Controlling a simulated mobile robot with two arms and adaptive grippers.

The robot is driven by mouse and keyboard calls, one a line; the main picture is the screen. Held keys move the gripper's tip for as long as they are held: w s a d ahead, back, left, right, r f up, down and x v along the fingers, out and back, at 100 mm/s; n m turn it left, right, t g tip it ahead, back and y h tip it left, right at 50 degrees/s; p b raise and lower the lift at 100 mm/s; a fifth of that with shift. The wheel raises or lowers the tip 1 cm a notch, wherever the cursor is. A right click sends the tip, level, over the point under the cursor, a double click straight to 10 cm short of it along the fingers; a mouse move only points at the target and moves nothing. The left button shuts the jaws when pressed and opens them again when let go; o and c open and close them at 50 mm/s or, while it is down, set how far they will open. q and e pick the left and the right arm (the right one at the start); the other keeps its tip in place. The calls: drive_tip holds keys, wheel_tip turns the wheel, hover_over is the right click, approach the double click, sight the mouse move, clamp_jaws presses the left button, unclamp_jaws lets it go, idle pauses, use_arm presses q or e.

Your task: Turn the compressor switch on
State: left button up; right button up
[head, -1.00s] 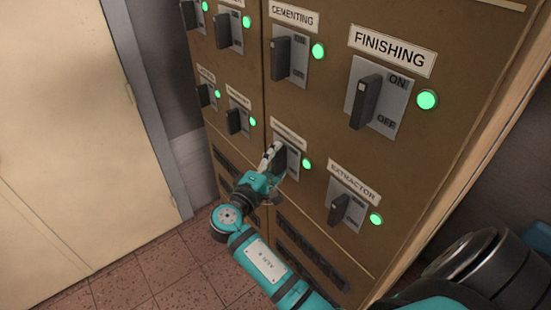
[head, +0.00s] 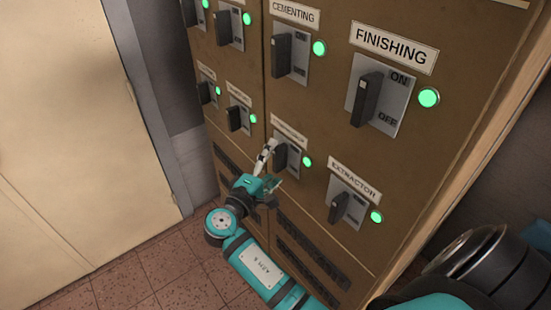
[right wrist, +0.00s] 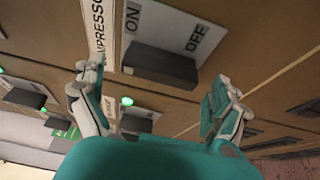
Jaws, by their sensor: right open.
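The compressor switch (head: 280,155) is a dark lever on a grey plate in the lower row of the brown cabinet. Its green lamp (head: 308,162) is lit. In the right wrist view its dark handle (right wrist: 160,66) shows close up, with ON at the left and OFF at the right of the plate, beside a partly cut label. My right gripper (head: 270,171) is open in front of the switch, at its lower left in the head view. In the right wrist view its fingers (right wrist: 155,88) are spread, one on each side of the handle, apparently apart from it. My left gripper is out of view.
The extractor switch (head: 340,207) is at the lower right, the finishing switch (head: 370,98) at the upper right and the cementing switch (head: 283,55) above. Their lamps are lit green. A pale door (head: 70,110) is at the left, with tiled floor (head: 150,280) below.

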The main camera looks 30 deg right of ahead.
drive_tip(key=v, duration=0.5)
drive_tip(key=shift+s+a, duration=0.1)
drive_tip(key=shift+a, duration=0.15)
wheel_tip(320, 180, down, 22)
drive_tip(key=a+n+y+b, duration=0.2)
drive_tip(key=a+n+y, duration=0.15)
drive_tip(key=y, duration=0.25)
drive_tip(key=s+f+n+g+y, duration=0.15)
drive_tip(key=s+f, duration=0.25)
drive_tip(key=f, duration=0.5)
drive_tip(key=s+f+y, duration=0.3)
drive_tip(key=f, duration=0.5)
drive_tip(key=s+a+f+m+g+y+b, duration=0.2)
drive_tip(key=s+f+g+y, duration=0.1)
drive_tip(key=s+f, duration=1.1)
drive_tip(key=s+d+f+m+g+y, duration=0.1)
drive_tip(key=s+f+m, duration=0.2)
drive_tip(key=s, duration=0.7)
drive_tip(key=s+d+f+m+g+y+b, duration=0.1)
drive_tip(key=s+d+f+m, duration=0.1)
drive_tip(key=s+f, duration=0.4)
drive_tip(key=s+m, duration=0.1)
drive_tip(key=s, duration=0.3)
drive_tip(key=shift+s+f+g, duration=0.15)
drive_tip(key=shift+s+g, duration=0.1)
drive_tip(key=shift+g, duration=0.1)
